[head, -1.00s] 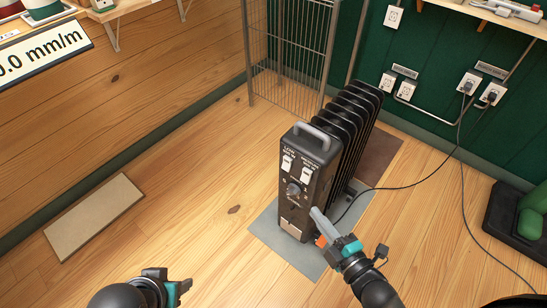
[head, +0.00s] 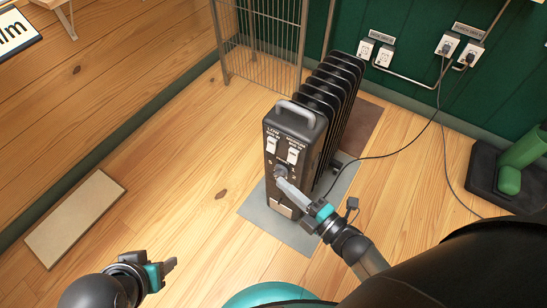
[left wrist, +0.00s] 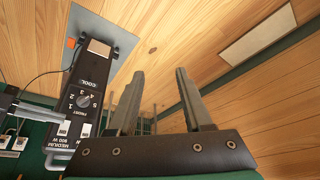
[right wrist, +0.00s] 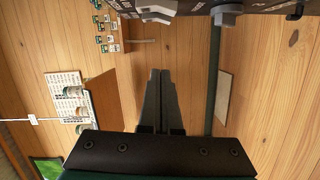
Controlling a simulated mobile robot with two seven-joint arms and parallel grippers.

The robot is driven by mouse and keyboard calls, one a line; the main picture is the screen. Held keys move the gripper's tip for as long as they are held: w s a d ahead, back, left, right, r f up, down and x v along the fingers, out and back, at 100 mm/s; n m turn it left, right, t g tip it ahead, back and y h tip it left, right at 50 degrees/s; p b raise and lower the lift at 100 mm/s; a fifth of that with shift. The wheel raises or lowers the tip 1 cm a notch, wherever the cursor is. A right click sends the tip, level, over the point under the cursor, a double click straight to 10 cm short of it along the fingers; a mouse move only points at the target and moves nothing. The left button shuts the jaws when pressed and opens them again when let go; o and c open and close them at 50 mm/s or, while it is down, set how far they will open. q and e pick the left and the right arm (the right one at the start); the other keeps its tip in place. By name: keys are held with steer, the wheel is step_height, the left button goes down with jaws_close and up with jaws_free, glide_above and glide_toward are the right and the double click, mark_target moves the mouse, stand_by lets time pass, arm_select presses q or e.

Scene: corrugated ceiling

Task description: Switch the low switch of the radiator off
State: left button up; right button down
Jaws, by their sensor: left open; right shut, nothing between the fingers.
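The black oil radiator (head: 310,128) stands upright, its front panel facing me. The low switch (head: 271,145) is the white rocker at the panel's upper left, and the medium switch (head: 293,155) is right of it. I cannot tell their on or off positions. Below them is a grey knob (head: 281,171), also in the left wrist view (left wrist: 83,100). My right gripper (head: 280,183) is shut and empty, its tips in front of the panel near the knob, below the low switch; contact is unclear. My left gripper (head: 172,265) is open and empty, left of the radiator, away from it.
The radiator stands on a grey mat (head: 262,215). A black cord runs from it toward the wall sockets (head: 447,45). A wire rack (head: 262,45) stands behind. A beige board (head: 75,217) lies on the floor at left. Floor left of the radiator is clear.

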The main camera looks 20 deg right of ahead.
mark_target(271, 146)
arm_select(q)
steer(key=w+d+t+h+b, duration=0.3)
steer(key=w+d+t, duration=0.2)
steer(key=d, duration=0.1)
steer(key=shift+w+d+r+m+t, duration=0.2)
steer(key=shift+d+m+t, duration=0.1)
steer(key=shift+d+t, duration=0.1)
arm_select(e)
steer(key=w, duration=0.9)
steer(key=shift+w+f, duration=0.15)
steer(key=shift+f, duration=0.25)
